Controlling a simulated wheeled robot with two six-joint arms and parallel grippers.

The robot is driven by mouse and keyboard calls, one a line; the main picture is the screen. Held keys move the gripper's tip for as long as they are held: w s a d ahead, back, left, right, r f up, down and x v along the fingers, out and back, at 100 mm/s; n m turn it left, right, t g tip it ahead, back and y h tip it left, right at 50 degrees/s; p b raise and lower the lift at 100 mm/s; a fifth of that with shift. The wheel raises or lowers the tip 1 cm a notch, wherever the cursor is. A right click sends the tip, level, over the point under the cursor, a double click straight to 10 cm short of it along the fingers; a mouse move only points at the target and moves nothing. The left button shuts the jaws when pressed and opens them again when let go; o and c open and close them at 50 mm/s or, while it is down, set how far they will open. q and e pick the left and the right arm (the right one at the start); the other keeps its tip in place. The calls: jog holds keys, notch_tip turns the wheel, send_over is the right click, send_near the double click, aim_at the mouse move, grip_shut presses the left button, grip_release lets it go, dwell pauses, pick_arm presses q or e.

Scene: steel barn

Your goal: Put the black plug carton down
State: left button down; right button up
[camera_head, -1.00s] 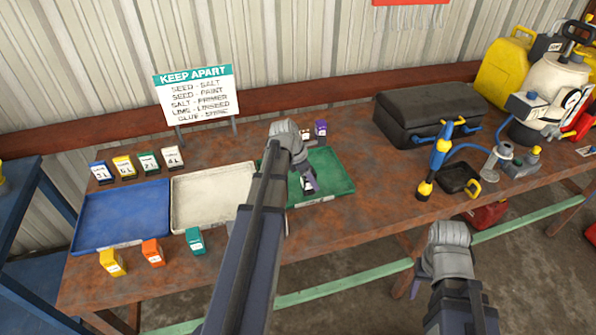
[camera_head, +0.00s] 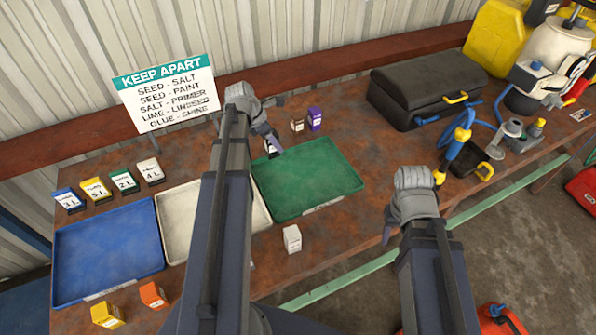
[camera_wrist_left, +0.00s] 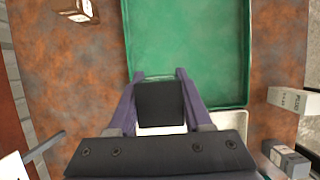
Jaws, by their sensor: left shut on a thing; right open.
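The black plug carton (camera_wrist_left: 160,103) is between the fingers of my left gripper (camera_wrist_left: 158,88) in the left wrist view. In the head view the carton (camera_head: 272,146) shows partly below my left gripper (camera_head: 270,138), at the far left corner of the green tray (camera_head: 325,200). I cannot tell whether it touches anything below. In the wrist view the green tray (camera_wrist_left: 188,50) lies just beyond the carton. My right gripper (camera_head: 388,232) is open and empty near the table's front edge.
The white tray (camera_head: 178,212) and blue tray (camera_head: 110,250) lie left of the green one. A brown carton (camera_head: 297,125) and purple carton (camera_head: 315,118) stand behind it; a white carton (camera_head: 292,238) stands in front. The keep-apart sign (camera_head: 168,95) stands behind. A black case (camera_head: 430,85) is at right.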

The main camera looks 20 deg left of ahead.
aim_at(276, 155)
pick_arm(q)
jog(key=shift+f+b, duration=3.05)
jog(key=shift+f, duration=0.15)
notch_tip(276, 155, down, 4)
jog(key=b, duration=0.3)
jog(key=shift+r+b, duration=0.15)
jog(key=shift+b, duration=0.2)
jog(key=shift+c, duration=1.7)
grip_release()
